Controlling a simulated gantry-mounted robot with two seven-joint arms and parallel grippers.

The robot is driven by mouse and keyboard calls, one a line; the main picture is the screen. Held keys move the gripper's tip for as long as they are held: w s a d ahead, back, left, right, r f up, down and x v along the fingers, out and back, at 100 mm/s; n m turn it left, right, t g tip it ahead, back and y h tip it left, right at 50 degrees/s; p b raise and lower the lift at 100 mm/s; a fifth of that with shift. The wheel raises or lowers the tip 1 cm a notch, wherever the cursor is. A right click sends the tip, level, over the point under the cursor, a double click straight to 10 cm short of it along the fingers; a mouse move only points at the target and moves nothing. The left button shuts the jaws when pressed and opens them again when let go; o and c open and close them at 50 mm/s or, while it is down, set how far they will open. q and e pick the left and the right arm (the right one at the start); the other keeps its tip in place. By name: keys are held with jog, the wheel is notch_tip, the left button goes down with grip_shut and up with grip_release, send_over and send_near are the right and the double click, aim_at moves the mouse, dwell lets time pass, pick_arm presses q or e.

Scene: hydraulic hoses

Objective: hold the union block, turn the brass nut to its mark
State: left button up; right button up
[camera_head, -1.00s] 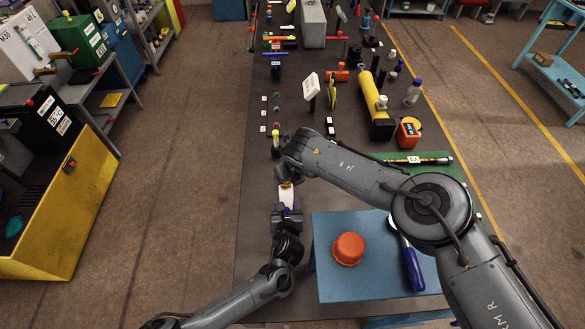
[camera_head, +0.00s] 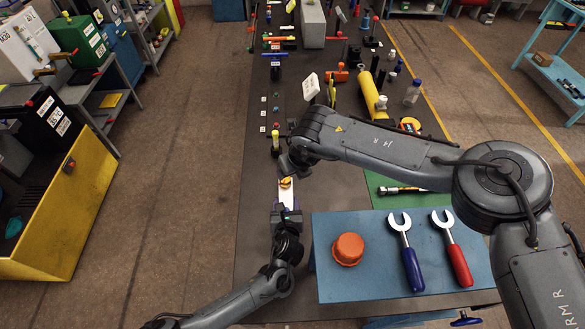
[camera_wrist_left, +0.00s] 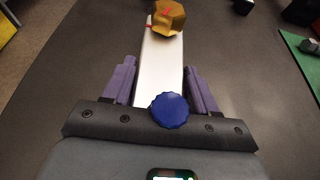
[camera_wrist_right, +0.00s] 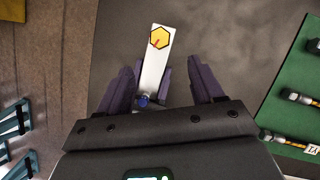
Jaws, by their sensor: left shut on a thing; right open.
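The union block is a long white bar (camera_wrist_left: 163,65) lying on the dark bench top, with a blue knob (camera_wrist_left: 170,109) at its near end. The brass nut (camera_wrist_left: 168,17) sits at its far end and carries a red mark. My left gripper (camera_wrist_left: 160,88) is shut on the block, one purple finger along each side. In the head view the nut (camera_head: 286,183) shows just beyond my left gripper (camera_head: 286,212). My right gripper (camera_wrist_right: 165,85) is open above the block. In the right wrist view the nut (camera_wrist_right: 159,37) is yellow with a red line, ahead of the open fingers.
A blue stand (camera_head: 330,285) at the front holds an orange cap (camera_head: 348,248), a blue-handled wrench (camera_head: 410,255) and a red-handled wrench (camera_head: 452,245). A green mat (camera_wrist_right: 270,115) with hose fittings lies to the right. Tools and bottles crowd the far bench.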

aim_at(286, 180)
jog(key=shift+f, duration=0.15)
jog(key=shift+x, duration=5.95)
jog(key=c, duration=1.1)
jog(key=shift+m, duration=0.5)
jog(key=shift+m+h, duration=0.3)
jog(key=o, duration=1.1)
